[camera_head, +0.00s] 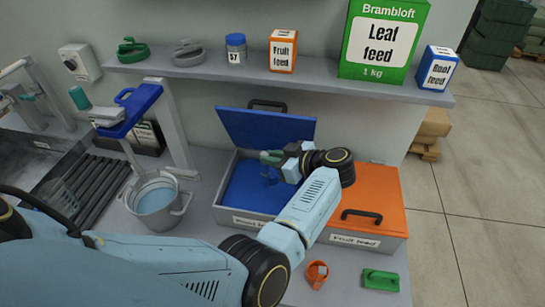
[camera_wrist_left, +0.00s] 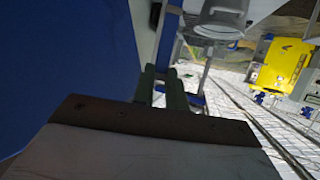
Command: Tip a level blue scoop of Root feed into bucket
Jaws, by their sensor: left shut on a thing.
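My left gripper (camera_head: 272,157) reaches over the open bin (camera_head: 228,196) with the blue lid (camera_head: 265,128). The bin's front label is partly covered by my arm, and its inside looks blue. The gripper is shut on the blue scoop (camera_head: 270,177), which shows dimly below the fingers against the blue inside. In the left wrist view the greenish fingers (camera_wrist_left: 167,92) show, with blue parts around them. How full the scoop is cannot be seen. The metal bucket (camera_head: 184,208), with pale blue liquid, stands left of the bin. My right gripper is not in view.
The closed orange Fruit feed bin (camera_head: 385,205) adjoins on the right. An orange scoop (camera_head: 316,273) and a green scoop (camera_head: 380,280) lie in front. A shelf (camera_head: 320,82) above holds a Root feed box (camera_head: 437,70) and other packs.

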